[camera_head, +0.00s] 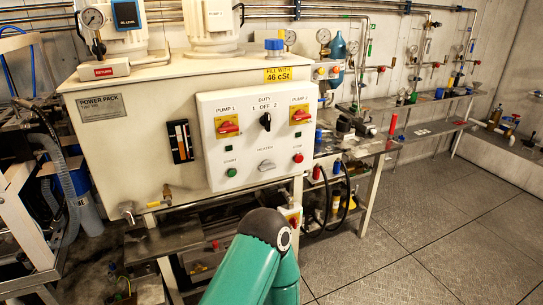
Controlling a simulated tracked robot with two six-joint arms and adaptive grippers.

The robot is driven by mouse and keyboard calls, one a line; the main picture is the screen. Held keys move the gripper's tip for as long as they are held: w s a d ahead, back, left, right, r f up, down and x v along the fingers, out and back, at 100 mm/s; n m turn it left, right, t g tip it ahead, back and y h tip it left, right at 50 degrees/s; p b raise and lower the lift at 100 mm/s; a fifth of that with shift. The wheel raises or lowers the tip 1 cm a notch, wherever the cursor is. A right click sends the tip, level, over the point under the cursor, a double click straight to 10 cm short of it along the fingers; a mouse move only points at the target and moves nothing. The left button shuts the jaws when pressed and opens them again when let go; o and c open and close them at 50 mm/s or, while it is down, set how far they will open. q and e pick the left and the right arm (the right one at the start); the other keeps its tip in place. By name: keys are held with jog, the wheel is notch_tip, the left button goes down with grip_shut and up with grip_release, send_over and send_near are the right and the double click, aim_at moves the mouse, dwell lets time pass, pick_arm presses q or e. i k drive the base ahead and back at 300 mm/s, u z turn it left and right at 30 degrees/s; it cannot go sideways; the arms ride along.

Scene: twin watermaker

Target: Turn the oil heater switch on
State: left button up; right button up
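The power pack (125,150) is a large cream tank at the left and centre. A white control panel (245,140) is fixed to its front. The panel's heater switch (266,165) is a small pale grey piece under the "HEATER" label, low in the middle, between a green start button (232,172) and a red button (298,158). Its exact setting is too small to tell. A teal arm link of mine rises from the bottom centre, in front of and below the panel. Neither gripper is in view.
The panel also carries a black duty knob (265,121) and red-and-yellow pump switches (228,126) (302,115). A tap (129,210) juts from the tank's lower front. A bench with bottles and tools runs along the back right. The floor (430,235) at right is clear.

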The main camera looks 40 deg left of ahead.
aim_at(266, 165)
jog(key=u, duration=0.4)
jog(key=i, duration=0.85)
jog(key=u, duration=0.65)
jog(key=k, duration=0.75)
jog(key=u, duration=0.2)
jog(key=i, duration=0.8)
jog(key=z, duration=0.1)
